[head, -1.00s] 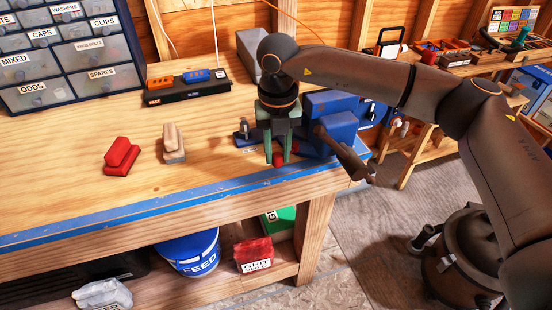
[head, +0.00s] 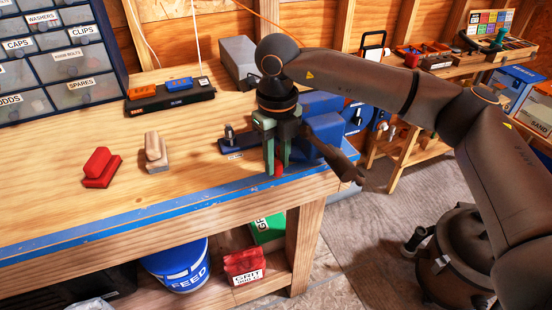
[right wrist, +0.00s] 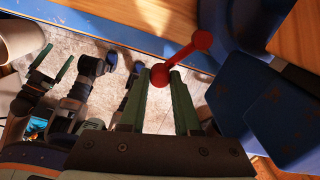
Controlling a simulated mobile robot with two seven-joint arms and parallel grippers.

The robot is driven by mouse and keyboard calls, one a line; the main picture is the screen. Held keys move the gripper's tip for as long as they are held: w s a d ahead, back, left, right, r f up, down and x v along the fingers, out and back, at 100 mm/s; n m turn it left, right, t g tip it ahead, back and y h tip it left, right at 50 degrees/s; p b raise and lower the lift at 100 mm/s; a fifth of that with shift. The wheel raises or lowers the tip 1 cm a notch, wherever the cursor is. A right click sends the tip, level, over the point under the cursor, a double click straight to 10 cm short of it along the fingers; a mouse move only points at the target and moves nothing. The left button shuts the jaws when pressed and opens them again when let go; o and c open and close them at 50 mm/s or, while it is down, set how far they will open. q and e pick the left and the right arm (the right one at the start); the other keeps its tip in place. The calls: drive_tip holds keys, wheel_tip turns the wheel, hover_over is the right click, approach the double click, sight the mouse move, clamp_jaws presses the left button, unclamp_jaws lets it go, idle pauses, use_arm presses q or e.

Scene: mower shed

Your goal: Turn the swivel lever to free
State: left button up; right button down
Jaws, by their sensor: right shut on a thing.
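The red swivel lever (right wrist: 182,59) shows in the right wrist view as a short bar with a round knob at each end. Its near knob sits between the fingertips of my right gripper (right wrist: 160,76). Its far end lies over the bench's blue front edge, beside blue metal parts. In the head view my right gripper (head: 276,170) points down at the bench's front edge, shut on the lever, with only a bit of red (head: 278,168) showing. The blue vise (head: 322,128) stands just right of and behind it, partly hidden by my arm.
The wooden bench (head: 205,165) holds a red block (head: 101,168), a pale wooden block (head: 156,152), a black tray (head: 170,97) and a drawer cabinet (head: 60,55). A blue feed bucket (head: 178,265) stands below.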

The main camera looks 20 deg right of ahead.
sight(276, 163)
drive_tip(key=shift+s+f, duration=0.15)
drive_tip(key=shift+f, duration=0.2)
drive_tip(key=c, duration=0.8)
unclamp_jaws()
drive_tip(key=shift+a, duration=0.1)
drive_tip(key=shift+o, duration=1)
drive_tip(key=shift+r, duration=0.15)
wheel_tip(276, 163, up, 12)
drive_tip(key=shift+r, duration=0.25)
drive_tip(key=shift+c, duration=0.4)
